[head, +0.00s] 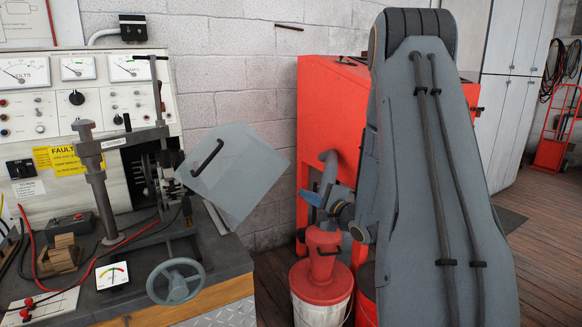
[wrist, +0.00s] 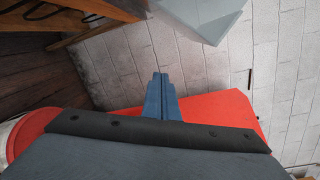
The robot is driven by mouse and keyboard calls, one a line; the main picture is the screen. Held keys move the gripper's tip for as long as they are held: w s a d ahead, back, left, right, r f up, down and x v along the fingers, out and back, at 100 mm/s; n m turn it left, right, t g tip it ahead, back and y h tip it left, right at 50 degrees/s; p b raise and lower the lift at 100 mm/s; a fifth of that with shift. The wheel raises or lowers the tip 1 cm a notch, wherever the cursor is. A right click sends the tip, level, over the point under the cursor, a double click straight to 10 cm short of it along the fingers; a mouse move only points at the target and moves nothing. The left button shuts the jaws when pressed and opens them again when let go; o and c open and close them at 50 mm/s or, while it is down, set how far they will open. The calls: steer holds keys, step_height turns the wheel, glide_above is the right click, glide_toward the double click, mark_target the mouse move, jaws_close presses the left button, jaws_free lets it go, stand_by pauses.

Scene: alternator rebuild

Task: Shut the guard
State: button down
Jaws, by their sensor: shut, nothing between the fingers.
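The guard (head: 232,172) is a pale grey panel with a black bar handle (head: 207,157) in the head view. It stands tilted out to the right of the test bench, swung away from the belt and pulley area (head: 155,170). A corner of the guard (wrist: 200,14) also shows at the top of the wrist view. My gripper (head: 306,194) is to the right of the guard and below its handle, apart from it. In the wrist view its blue fingers (wrist: 160,78) are together with nothing between them.
A red cabinet (head: 320,90) stands behind my arm. A red-lidded bucket (head: 322,285) stands below my gripper. The block wall (head: 240,60) closes the back.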

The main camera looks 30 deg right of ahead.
step_height(320, 180, up, 3)
steer(key=s+d+m+t+y, duration=0.2)
steer(key=s+d+m+t, duration=0.1)
steer(key=w+a+r+p, duration=0.4)
steer(key=w+a, duration=0.1)
steer(key=w, duration=0.4)
steer(key=shift+w+r, duration=0.15)
steer(key=shift+w, duration=0.2)
steer(key=shift+a, duration=0.2)
